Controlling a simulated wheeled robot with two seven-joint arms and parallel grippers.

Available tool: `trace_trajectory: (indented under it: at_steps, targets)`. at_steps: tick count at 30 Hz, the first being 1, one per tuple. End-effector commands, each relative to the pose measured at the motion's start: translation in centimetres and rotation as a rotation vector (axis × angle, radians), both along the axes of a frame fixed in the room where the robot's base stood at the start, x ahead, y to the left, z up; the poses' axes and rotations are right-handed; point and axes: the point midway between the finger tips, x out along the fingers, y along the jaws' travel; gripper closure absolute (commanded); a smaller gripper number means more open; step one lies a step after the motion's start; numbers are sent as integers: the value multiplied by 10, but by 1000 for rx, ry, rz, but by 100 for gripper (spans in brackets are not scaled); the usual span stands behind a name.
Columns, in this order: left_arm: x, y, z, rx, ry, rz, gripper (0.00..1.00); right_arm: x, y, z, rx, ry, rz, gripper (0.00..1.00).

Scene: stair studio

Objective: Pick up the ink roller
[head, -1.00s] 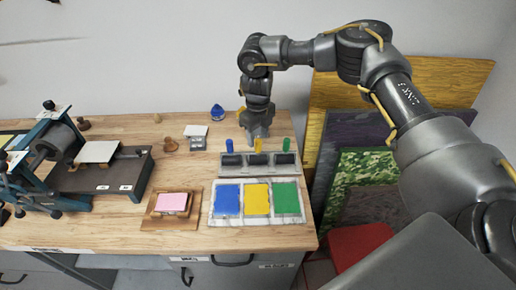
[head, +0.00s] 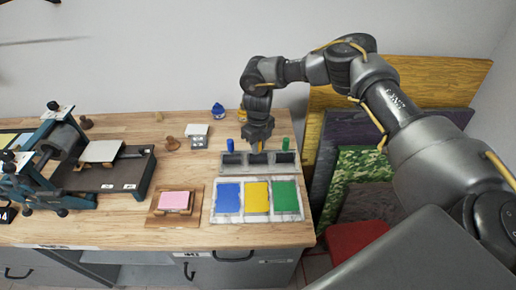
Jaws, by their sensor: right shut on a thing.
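A dark, light-framed rack (head: 232,169) with three slots stands at the back right of the bench. A blue-handled ink roller (head: 230,145) is upright at its left and a green-handled ink roller (head: 286,143) is upright at its right. My right gripper (head: 257,149) points down over the middle slot. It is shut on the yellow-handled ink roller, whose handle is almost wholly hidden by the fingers. The roller still appears to be in the rack. My left gripper is not in view.
An ink tray (head: 214,213) with blue, yellow and green pads lies in front of the rack. A pink block on a wooden board (head: 157,209) sits left of it. A press (head: 68,140) fills the bench's left. Boards (head: 420,83) lean at right.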

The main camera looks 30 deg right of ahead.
Motion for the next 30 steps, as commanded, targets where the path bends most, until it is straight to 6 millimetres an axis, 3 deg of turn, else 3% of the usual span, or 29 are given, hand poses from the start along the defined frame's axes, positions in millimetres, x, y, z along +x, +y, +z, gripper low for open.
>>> trace_trajectory:
  at_steps: [14,20,30]
  targets:
    - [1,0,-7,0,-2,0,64,1,0,6,2,-3,0,100]
    - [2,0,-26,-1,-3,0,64,1,1,29,2,-6,1,100]
    - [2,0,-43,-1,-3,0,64,-44,17,85,1,-4,4,100]
